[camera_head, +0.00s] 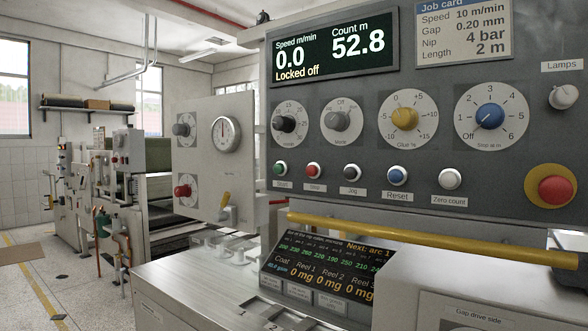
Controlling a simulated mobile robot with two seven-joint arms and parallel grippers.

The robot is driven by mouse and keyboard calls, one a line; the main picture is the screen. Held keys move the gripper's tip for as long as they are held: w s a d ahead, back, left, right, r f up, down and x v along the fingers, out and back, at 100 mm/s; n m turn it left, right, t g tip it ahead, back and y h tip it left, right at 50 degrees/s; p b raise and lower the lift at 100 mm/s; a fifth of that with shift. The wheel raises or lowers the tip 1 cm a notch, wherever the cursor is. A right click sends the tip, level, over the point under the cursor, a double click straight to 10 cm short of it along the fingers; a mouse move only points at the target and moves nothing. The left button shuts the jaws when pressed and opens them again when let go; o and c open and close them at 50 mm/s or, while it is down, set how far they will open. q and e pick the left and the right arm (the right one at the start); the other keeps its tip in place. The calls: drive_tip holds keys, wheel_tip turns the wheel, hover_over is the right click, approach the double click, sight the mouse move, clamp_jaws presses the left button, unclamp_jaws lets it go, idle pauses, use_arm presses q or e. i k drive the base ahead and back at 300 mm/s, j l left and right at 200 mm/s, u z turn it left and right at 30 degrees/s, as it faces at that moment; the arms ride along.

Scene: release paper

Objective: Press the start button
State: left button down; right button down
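The start button (281,168) is a small green button at the left end of a button row on the grey control panel (300,205), with a label under it reading Start. To its right are a red stop button (313,170), a dark Jog button (352,172), a blue Reset button (398,175) and a white Zero count button (449,179). The display (333,50) above reads speed 0.0 m/min, count 52.8 m and "Locked off". Neither of my grippers shows in the head view.
A yellow rail (430,237) runs across below the buttons. A red emergency stop (555,190) is at the right. Above the buttons are several knobs, including a blue one (489,116) pointing toward Off. A lower screen (325,268) and metal ledge (190,280) stand in front.

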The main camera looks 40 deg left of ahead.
sight(278, 168)
drive_tip(key=j+z, duration=0.1)
drive_tip(key=j, duration=0.7)
drive_tip(key=k+j+z, duration=0.15)
drive_tip(key=j, duration=0.6)
